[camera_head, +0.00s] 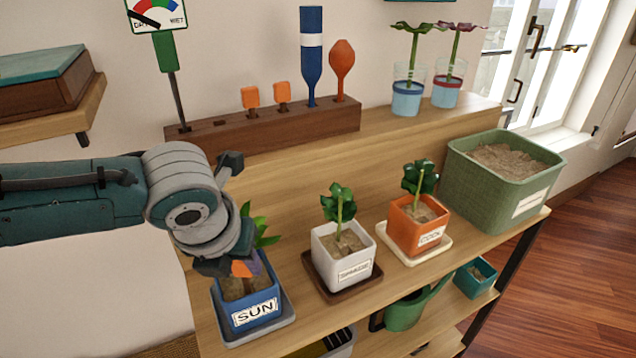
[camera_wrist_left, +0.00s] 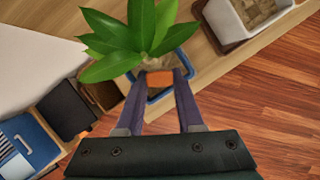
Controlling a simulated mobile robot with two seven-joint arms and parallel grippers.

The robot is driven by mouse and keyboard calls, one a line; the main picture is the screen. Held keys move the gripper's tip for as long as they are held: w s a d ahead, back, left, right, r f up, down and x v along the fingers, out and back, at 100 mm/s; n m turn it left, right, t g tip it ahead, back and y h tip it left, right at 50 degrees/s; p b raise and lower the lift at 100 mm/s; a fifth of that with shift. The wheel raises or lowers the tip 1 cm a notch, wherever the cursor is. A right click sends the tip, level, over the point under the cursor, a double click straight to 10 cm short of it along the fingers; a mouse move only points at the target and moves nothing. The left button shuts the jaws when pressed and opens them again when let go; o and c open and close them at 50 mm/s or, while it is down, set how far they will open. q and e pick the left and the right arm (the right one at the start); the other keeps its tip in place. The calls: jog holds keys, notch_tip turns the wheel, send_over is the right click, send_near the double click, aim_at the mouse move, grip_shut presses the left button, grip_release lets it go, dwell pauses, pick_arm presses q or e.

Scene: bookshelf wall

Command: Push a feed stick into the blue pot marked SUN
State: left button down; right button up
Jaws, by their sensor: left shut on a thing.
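The blue pot marked SUN (camera_head: 231,305) stands on a grey-blue saucer at the left front of the shelf, with soil and a green leafy plant (camera_head: 262,232). In the left wrist view the leaves (camera_wrist_left: 125,35) partly cover the pot (camera_wrist_left: 183,58). My left gripper (camera_head: 243,266) is over the pot, shut on an orange-headed feed stick (camera_head: 240,269). The orange head (camera_wrist_left: 160,77) shows between the fingertips in the wrist view, in front of the plant. The stick's lower part is hidden, so I cannot tell how deep it sits. My right gripper is not in view.
A white pot (camera_head: 325,245) and an orange pot (camera_head: 398,228) stand to the right, then a green planter (camera_head: 470,190). A wooden rack (camera_head: 300,128) behind holds two more orange-headed sticks (camera_head: 250,97), tools and a meter (camera_head: 165,50).

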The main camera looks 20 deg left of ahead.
pick_arm(q)
jog(key=shift+f+b, duration=0.45)
jog(key=shift+f, duration=0.25)
jog(key=shift+c, duration=0.3)
grip_release()
jog(key=a+p+v, duration=0.1)
jog(key=p+v, duration=0.8)
jog(key=p, duration=0.2)
jog(key=shift+w+d+r, duration=0.15)
jog(key=shift+w+d, duration=0.2)
jog(key=shift+w, duration=0.05)
